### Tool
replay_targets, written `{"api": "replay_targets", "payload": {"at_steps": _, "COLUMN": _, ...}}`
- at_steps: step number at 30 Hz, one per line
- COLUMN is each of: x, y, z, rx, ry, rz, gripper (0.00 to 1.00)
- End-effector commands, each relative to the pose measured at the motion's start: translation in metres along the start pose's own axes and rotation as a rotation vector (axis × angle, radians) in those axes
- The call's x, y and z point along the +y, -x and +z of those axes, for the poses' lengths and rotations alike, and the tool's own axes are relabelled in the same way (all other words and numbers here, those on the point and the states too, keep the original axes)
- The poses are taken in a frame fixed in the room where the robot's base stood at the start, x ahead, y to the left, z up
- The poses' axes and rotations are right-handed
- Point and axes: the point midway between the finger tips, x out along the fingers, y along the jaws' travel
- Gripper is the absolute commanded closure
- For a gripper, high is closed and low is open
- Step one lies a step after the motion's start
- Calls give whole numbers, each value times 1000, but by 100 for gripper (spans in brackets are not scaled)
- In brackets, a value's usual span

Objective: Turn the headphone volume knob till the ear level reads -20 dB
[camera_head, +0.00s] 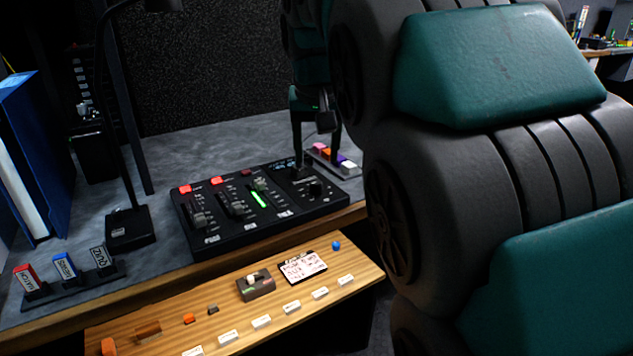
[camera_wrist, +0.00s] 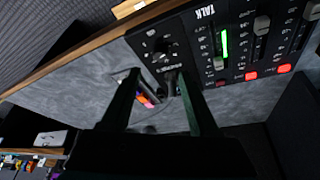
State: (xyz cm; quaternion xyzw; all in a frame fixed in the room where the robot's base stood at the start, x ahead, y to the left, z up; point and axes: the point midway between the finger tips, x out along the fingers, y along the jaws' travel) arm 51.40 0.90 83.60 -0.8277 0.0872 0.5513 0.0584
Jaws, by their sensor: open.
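The black mixer panel (camera_head: 225,240) lies on the grey desk and carries faders and, at its right end, two dark knobs. One knob (camera_head: 316,187) has tick marks around it and shows clear of the fingers in the wrist view (camera_wrist: 160,47). A second dark knob (camera_wrist: 170,83) is beside my right finger in the wrist view, partly hidden. I cannot read which is the headphone knob. My gripper (camera_head: 317,158) is open over the panel's far right end; its fingers (camera_wrist: 158,74) point down, with nothing held. A small bluish display (camera_head: 285,163) near the left finger is too small to read.
A lamp base (camera_head: 130,228) and labelled switches (camera_head: 65,266) stand left. A wooden shelf (camera_head: 215,290) in front holds a small box (camera_head: 255,285), a card (camera_head: 303,267) and tags. My arm hides the right side.

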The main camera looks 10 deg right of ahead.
Motion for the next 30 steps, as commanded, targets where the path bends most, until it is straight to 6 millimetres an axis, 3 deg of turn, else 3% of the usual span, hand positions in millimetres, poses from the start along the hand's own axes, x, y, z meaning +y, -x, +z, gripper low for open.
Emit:
{"api": "replay_targets", "payload": {"at_steps": 5, "x": 0, "y": -11, "z": 1, "rx": -5, "ry": 0, "rz": 1, "gripper": 39}}
{"api": "replay_targets", "payload": {"at_steps": 18, "x": 0, "y": -72, "z": 2, "rx": -7, "ry": -1, "rz": 2, "gripper": 39}}
{"api": "replay_targets", "payload": {"at_steps": 27, "x": 0, "y": -78, "z": 0, "rx": -1, "ry": 0, "rz": 1, "gripper": 39}}
{"api": "replay_targets", "payload": {"at_steps": 30, "x": 0, "y": -78, "z": 0, "rx": -2, "ry": 0, "rz": 1, "gripper": 48}}
